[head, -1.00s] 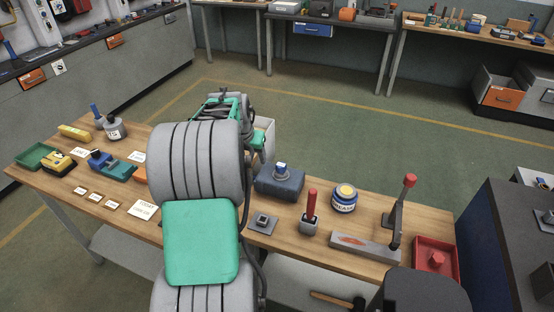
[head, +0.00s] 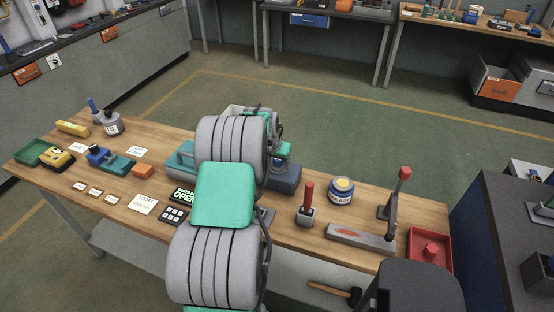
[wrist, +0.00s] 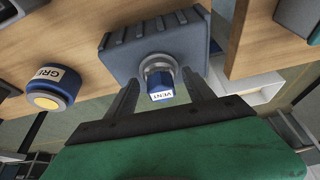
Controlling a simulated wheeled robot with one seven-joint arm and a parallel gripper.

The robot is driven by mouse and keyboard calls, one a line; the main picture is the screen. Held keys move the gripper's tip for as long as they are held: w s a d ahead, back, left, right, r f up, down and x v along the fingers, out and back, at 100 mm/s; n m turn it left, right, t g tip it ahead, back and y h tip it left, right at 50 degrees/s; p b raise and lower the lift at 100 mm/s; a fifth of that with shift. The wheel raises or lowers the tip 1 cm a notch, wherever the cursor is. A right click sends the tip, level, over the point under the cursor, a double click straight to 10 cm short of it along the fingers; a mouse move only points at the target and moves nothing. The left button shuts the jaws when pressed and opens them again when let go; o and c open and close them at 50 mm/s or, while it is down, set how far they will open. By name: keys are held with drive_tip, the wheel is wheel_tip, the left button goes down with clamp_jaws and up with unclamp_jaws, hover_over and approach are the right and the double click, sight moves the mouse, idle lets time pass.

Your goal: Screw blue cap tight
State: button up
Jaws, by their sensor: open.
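The blue cap (wrist: 161,84) with a white VENT label sits on a metal collar on top of a dark blue-grey block (wrist: 125,55) in the wrist view. My gripper (wrist: 161,78) is open, with one dark finger on each side of the cap. The fingers look apart from the cap, and whether either one touches it is hard to tell. In the head view the block (head: 288,178) stands on the workbench, partly behind my arm. How tightly the cap is seated cannot be seen.
On the workbench (head: 400,212), a red-handled tool (head: 307,202), a blue-and-white jar (head: 341,190) and an upright red-knobbed lever (head: 397,190) stand right of the block. A red tray (head: 430,246) is at the right end. A green-and-grey box (head: 180,161) is left of my arm.

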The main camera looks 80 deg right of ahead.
clamp_jaws()
drive_tip(key=c, duration=0.7)
unclamp_jaws()
clamp_jaws()
